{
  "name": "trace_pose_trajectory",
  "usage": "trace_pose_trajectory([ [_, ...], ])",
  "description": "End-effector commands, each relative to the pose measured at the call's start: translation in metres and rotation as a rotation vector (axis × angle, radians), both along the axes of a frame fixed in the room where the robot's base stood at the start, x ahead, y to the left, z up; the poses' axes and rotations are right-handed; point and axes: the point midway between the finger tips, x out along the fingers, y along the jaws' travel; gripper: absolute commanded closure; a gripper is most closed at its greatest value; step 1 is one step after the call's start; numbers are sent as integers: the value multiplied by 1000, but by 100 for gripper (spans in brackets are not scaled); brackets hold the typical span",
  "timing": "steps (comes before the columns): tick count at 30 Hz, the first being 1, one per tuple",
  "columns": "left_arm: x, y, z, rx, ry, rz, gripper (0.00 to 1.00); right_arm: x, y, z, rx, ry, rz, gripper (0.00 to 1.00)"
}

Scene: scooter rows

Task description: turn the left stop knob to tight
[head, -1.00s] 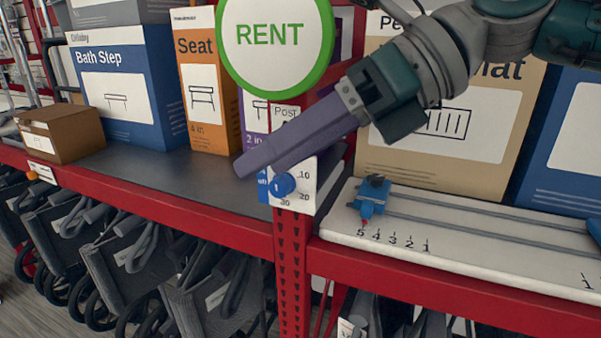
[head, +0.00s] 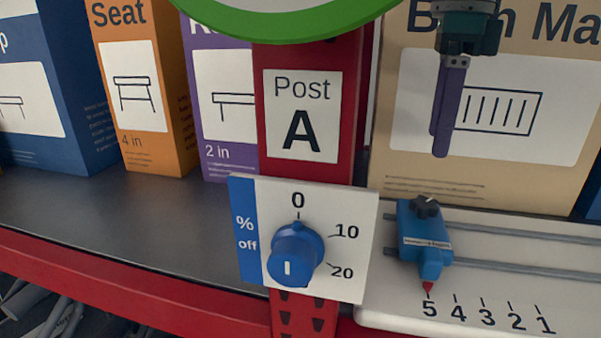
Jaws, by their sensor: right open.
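The left stop (head: 424,240) is a blue block on the grey rails of a white board, at the board's left end. Its red tip points at the 5 mark. A small black lobed knob (head: 426,207) sits on top of it; no tight marking is legible from here. My right gripper (head: 441,150) hangs in from the top with its purple fingers pointing down, above and slightly right of the knob, apart from it. The fingers are seen nearly edge-on, one overlapping the other, with nothing between them. My left gripper is not in view.
A "% off" dial plate (head: 350,210) with a blue knob (head: 295,255) is on the red post, left of the stop. A tan box (head: 400,175) stands behind the board. A green-rimmed sign (head: 290,25) overhangs the post. Grey shelf (head: 120,215) lies clear at left.

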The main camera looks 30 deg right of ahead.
Motion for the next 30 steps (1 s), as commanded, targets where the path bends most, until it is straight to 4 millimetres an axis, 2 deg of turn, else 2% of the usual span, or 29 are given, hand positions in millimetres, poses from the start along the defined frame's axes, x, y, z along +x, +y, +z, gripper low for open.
trace_pose_trajectory([
  [1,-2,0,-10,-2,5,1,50,0,0,-10,1,1,0,21],
  [15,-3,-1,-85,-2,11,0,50,0,1,-86,1,0,1,21],
  [19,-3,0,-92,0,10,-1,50,0,1,-94,2,-1,1,21],
  [27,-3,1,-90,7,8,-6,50,0,1,-93,2,-1,1,21],
  [30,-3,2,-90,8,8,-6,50,0,1,-93,2,-1,1,31],
])
